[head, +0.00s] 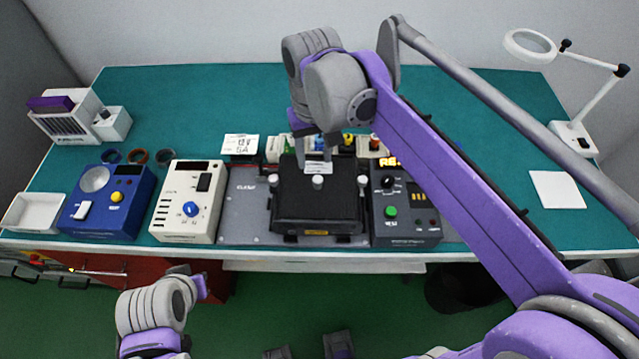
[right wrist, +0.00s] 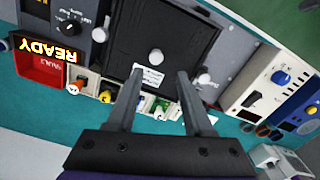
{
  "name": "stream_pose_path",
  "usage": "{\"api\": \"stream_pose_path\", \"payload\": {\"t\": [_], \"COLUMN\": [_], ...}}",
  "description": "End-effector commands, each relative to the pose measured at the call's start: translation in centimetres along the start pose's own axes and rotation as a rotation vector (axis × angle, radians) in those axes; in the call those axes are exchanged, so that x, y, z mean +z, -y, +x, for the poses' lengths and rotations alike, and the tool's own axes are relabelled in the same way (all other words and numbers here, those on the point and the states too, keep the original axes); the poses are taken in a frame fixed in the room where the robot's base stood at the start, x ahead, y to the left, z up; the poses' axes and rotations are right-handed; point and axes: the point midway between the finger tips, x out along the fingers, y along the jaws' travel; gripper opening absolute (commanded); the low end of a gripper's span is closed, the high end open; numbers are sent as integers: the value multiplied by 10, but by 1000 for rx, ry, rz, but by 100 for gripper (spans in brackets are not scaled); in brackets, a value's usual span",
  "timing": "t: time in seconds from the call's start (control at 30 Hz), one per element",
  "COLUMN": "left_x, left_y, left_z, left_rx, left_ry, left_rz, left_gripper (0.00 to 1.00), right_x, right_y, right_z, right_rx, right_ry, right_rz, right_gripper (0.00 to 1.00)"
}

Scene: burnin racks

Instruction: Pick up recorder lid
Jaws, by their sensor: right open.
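The recorder lid appears to be the broad black cover (head: 315,208) on the grey plate at the middle of the bench, with several pale knobs and a white label near its far edge. In the right wrist view the lid (right wrist: 165,30) lies just beyond the fingertips. My right gripper (head: 317,160) is above the lid's far edge. In the right wrist view its fingers (right wrist: 159,78) are apart, with the label between them and a pale knob just past the tips; nothing is held. My left arm's end (head: 200,287) is low in front of the bench; its fingers cannot be made out.
A cream unit (head: 187,205) and a blue unit (head: 108,205) stand left of the grey plate (head: 243,215). A dark control box (head: 405,215) stands close on the right. Small coloured parts (head: 348,145) line the back. The green bench top behind is mostly clear.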

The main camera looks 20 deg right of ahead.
Motion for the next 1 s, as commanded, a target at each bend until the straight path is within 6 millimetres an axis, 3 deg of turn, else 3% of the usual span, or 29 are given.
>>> {"api": "stream_pose_path", "payload": {"t": [0.1, 0.37, 0.63, 0.97, 1.0], "left_x": [2, 3, 3, 3, 3], "left_y": [0, 0, 0, 0, 0], "left_z": [2, 3, 3, 4, 4], "left_rx": [0, 0, 0, 0, 0], "left_ry": [2, 2, 3, 3, 3], "left_rz": [0, 0, 0, 0, 0], "left_gripper": [0, 0, 0, 0, 0], "right_x": [0, -1, -2, -2, -2], "right_y": [0, -2, -7, -7, -7], "right_z": [21, 43, 81, 88, 88], "right_rx": [0, 0, -1, 0, 0], "right_ry": [0, -1, -1, -2, -2], "right_rz": [0, 1, 1, 0, 0], "right_gripper": [52, 52, 52, 52, 45]}}
